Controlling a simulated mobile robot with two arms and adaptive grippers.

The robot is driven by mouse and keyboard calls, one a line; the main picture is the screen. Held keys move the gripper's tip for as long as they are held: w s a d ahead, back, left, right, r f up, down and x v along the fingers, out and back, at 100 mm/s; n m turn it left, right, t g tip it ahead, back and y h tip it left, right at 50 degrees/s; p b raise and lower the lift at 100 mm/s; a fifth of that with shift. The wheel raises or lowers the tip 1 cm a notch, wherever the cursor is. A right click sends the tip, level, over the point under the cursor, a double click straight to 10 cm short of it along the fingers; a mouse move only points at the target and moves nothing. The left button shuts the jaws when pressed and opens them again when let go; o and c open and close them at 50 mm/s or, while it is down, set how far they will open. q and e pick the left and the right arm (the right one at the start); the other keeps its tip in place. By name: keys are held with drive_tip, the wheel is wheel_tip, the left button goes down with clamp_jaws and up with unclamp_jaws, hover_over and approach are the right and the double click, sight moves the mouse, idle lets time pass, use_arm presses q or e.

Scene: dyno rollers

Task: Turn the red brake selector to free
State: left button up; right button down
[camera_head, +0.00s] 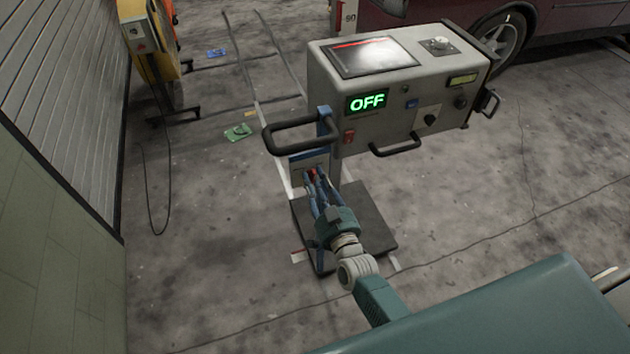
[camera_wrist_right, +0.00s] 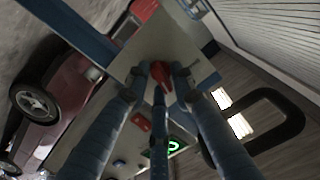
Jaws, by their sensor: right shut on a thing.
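The red brake selector (camera_head: 312,173) sits on a small pale plate (camera_head: 295,163) on the blue post below the control console (camera_head: 390,80). My right gripper (camera_head: 313,179) reaches up to it and is shut on it. In the right wrist view the red selector (camera_wrist_right: 161,74) shows between the fingertips (camera_wrist_right: 160,80), against the pale plate. The fingers hide much of the selector and any markings, so its exact setting cannot be read. The console's green display (camera_head: 367,102) reads OFF. My left gripper is not in view.
A black looped handle (camera_head: 300,134) juts out just above the plate. A dark base plate (camera_head: 370,235) lies under the post. A yellow machine (camera_head: 152,40) and its cable stand at the upper left, and a dark red car (camera_head: 560,18) is behind the console. Floor to the left is mostly clear.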

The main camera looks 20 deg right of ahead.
drive_tip(key=m, duration=0.4)
drive_tip(key=m+b, duration=0.1)
drive_tip(key=shift+d+m, duration=0.25)
drive_tip(key=shift+m, duration=0.15)
drive_tip(key=shift+f, duration=0.1)
drive_tip(key=c, duration=1.7)
unclamp_jaws()
drive_tip(key=shift+d+f, duration=0.1)
drive_tip(key=shift+o, duration=0.2)
drive_tip(key=s, duration=1.2)
drive_tip(key=shift+d, duration=0.2)
drive_tip(key=shift+f, duration=0.1)
